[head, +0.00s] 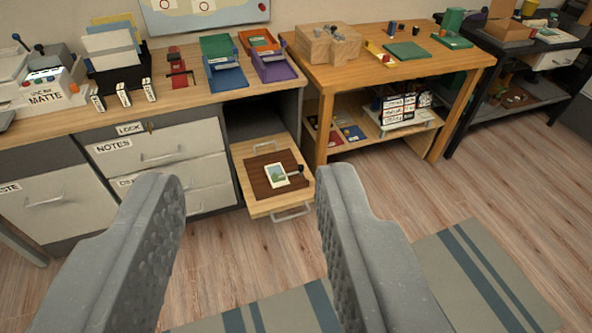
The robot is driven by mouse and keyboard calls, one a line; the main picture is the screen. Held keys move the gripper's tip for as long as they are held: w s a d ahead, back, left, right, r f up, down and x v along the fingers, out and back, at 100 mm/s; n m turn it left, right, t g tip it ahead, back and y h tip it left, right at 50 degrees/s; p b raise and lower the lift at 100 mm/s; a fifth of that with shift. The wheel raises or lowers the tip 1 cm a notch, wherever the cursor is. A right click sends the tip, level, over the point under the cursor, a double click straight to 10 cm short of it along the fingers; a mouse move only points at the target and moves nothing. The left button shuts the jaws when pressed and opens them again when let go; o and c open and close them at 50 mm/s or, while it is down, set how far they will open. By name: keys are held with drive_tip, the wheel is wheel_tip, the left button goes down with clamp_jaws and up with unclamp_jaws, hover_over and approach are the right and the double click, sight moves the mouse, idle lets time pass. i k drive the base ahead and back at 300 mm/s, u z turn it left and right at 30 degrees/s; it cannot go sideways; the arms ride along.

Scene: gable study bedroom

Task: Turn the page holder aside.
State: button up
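My gripper (249,182) is open and empty, its two grey fingers wide apart in the lower part of the head view. Beyond it and between the fingertips, a pulled-out wooden tray (257,208) extends from the desk, with a metal handle at its front. A dark brown board (259,186) lies on the tray with a small picture card (276,175) on it. A small piece with a dark knob (294,170) reaches over the card's right edge; it may be the page holder, but it is too small to be sure. The gripper touches none of these.
The desk (205,97) carries coloured trays, labelled boxes and a file stand. Closed drawers (158,142) are left of the tray. An orange wooden table (395,77) stands to the right, with a dark bench beyond. The wooden floor before the tray is clear, with a striped rug (440,270).

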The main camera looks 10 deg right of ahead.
sight(301, 168)
drive_tip(key=u, duration=0.35)
drive_tip(key=i, duration=2.1)
drive_tip(key=z, duration=0.5)
